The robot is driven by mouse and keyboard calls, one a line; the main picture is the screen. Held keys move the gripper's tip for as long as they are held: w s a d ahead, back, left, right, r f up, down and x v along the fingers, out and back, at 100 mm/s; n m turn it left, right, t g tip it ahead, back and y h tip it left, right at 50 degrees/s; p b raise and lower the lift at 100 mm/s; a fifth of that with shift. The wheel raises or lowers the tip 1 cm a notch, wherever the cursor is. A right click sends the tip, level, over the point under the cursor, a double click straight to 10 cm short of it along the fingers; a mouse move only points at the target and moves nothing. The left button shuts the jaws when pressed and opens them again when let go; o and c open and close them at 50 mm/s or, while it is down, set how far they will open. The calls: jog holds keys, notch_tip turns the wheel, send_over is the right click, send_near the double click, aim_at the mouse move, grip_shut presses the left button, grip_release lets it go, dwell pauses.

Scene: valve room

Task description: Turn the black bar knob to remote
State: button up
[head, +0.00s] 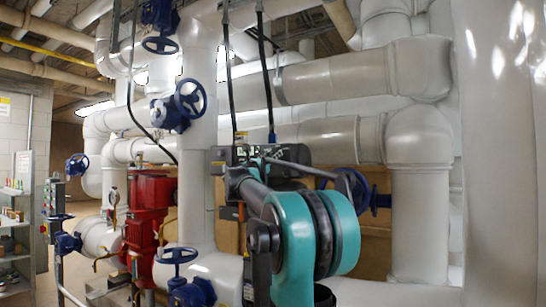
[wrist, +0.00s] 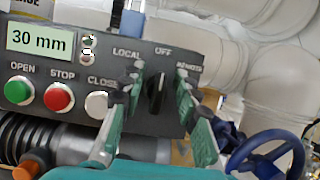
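The black bar knob (wrist: 157,93) is on the dark control panel (wrist: 150,122) in the wrist view, below the labels LOCAL, OFF and REMOTE. Its bar stands nearly upright, towards OFF. My gripper (wrist: 160,88) is open, with one green finger left of the knob and one right of it. A gap shows on both sides, and I cannot tell how far the fingertips are from the panel face. In the head view the control box (head: 222,155) is partly hidden by my arm, and the knob cannot be made out.
Left of the knob are a "30 mm" display (wrist: 38,41) and green (wrist: 17,90), red (wrist: 59,96) and white (wrist: 97,104) buttons. A blue handwheel (wrist: 268,155) is at lower right. Large white pipes (head: 345,78) stand behind, and a red valve body (head: 150,205) is to the left.

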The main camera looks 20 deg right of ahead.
jog(key=shift+w+d+r, duration=0.1)
jog(key=shift+w+d, duration=0.05)
jog(key=shift+d, duration=0.05)
grip_shut()
jog(key=shift+m+g+h, duration=0.3)
jog(key=shift+m, duration=0.3)
jog(key=m+g, duration=0.1)
jog(key=m, duration=0.1)
jog(key=m+g+h, duration=0.1)
jog(key=m, duration=0.2)
jog(key=m+g, duration=0.1)
jog(key=m, duration=0.2)
jog(key=shift+s+d+g, duration=0.1)
jog(key=shift+s+g, duration=0.2)
jog(key=m+g, duration=0.1)
jog(key=m, duration=0.1)
jog(key=m+g, duration=0.1)
jog(key=m, duration=0.1)
jog(key=m+g, duration=0.1)
jog(key=m, duration=0.1)
jog(key=shift+s+d+f+m, duration=0.15)
jog(key=shift+f+m, duration=0.15)
jog(key=shift+m, duration=0.1)
